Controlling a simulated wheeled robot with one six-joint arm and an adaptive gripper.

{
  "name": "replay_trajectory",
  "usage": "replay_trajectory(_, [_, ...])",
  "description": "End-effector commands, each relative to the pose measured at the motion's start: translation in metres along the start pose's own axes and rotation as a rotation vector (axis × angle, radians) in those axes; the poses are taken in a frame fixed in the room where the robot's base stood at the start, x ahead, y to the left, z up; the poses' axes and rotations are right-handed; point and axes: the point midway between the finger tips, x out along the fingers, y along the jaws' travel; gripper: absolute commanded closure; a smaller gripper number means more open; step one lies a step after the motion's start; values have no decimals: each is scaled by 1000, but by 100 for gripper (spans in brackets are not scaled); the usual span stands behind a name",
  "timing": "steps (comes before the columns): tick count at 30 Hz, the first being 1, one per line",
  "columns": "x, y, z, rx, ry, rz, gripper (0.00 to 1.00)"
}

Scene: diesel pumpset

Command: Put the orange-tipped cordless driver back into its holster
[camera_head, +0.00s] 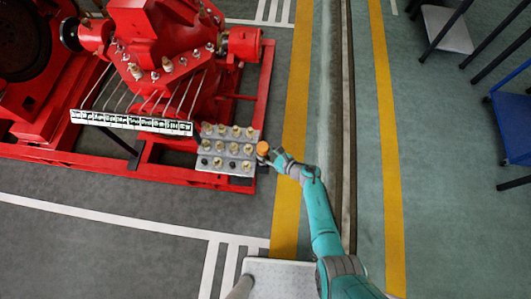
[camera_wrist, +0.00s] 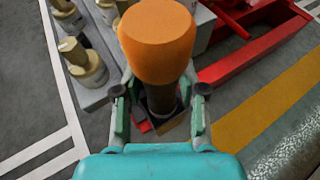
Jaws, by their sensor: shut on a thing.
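The cordless driver (camera_wrist: 158,40) has a wide orange end and a dark shaft in the wrist view. My gripper (camera_wrist: 160,112) is shut on the dark shaft, one finger on each side, with the orange end towards the camera. In the head view the orange end (camera_head: 263,148) shows at the tip of my gripper (camera_head: 272,156), beside the right edge of the grey stepped block. A dark, square-edged shape with a tan face shows below the shaft in the wrist view. I cannot tell whether it is the holster or part of the driver.
The grey stepped block (camera_head: 226,183) carries several brass-coloured fittings (camera_wrist: 88,68), close left of my gripper. The red pumpset frame (camera_head: 263,95) is just beyond. Yellow floor stripes (camera_head: 285,220) run past. Dark-legged tables and a blue frame (camera_head: 512,125) stand far right.

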Motion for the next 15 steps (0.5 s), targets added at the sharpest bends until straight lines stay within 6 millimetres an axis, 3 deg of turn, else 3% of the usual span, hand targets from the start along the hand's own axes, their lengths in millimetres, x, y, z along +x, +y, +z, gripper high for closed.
replay_trajectory(5, [2,-1,-2,0,-2,0,100])
replay_trajectory(6, [2,-1,-2,0,-2,0,50])
replay_trajectory(8, [2,-1,-2,-1,-2,0,35])
replay_trajectory(9, [2,-1,-2,0,-1,0,30])
replay_trajectory(15, [1,0,-3,0,-1,0,30])
